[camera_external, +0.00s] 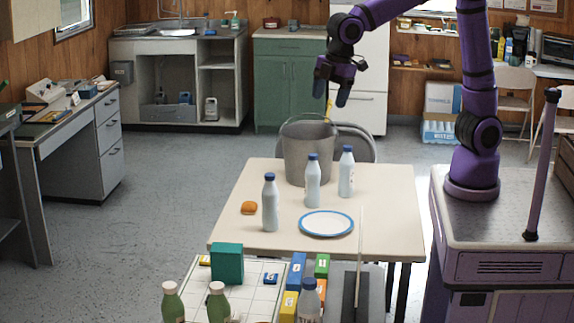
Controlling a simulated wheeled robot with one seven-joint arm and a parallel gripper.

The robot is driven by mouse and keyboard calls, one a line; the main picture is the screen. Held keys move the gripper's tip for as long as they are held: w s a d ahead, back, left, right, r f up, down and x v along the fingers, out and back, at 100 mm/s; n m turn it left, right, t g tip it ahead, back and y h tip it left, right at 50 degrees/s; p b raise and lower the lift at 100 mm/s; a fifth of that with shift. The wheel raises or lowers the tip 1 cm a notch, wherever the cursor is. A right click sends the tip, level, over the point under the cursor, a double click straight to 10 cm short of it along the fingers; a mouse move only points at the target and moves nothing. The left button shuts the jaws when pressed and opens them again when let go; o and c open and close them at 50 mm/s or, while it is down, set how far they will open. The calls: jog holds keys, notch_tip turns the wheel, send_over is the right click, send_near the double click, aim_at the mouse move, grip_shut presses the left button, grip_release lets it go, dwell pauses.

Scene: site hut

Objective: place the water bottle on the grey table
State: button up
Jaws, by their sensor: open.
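Three white bottles with blue caps stand upright on the cream table: a left one (270,205), a middle one (312,183) and a right one (346,174). I cannot tell which is the water bottle. My gripper (331,96) is open and empty, pointing down high above the back of the cream table. A grey surface (376,300) shows at the bottom, beside the white grid board; I cannot tell whether it is the grey table.
The cream table (395,215) also bears a grey bucket (308,153), a blue-rimmed plate (326,224) and an orange bun-like item (249,208).

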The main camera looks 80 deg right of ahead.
jog(key=s+d+r+m+t, duration=0.1)
jog(key=s+d+r+m, duration=0.15)
jog(key=s+d, duration=0.4)
jog(key=s+d+r+m+t, duration=0.1)
jog(key=s+d+r+m, duration=0.15)
jog(key=s+d, duration=0.4)
jog(key=s+d+f+m+t, duration=0.1)
jog(key=s+d+f+m, duration=0.2)
jog(key=s+d+m, duration=0.3)
jog(key=s+d, duration=0.4)
jog(key=s, duration=0.2)
jog(key=shift+s+f+m+h, duration=0.15)
jog(key=shift+m+h, duration=0.25)
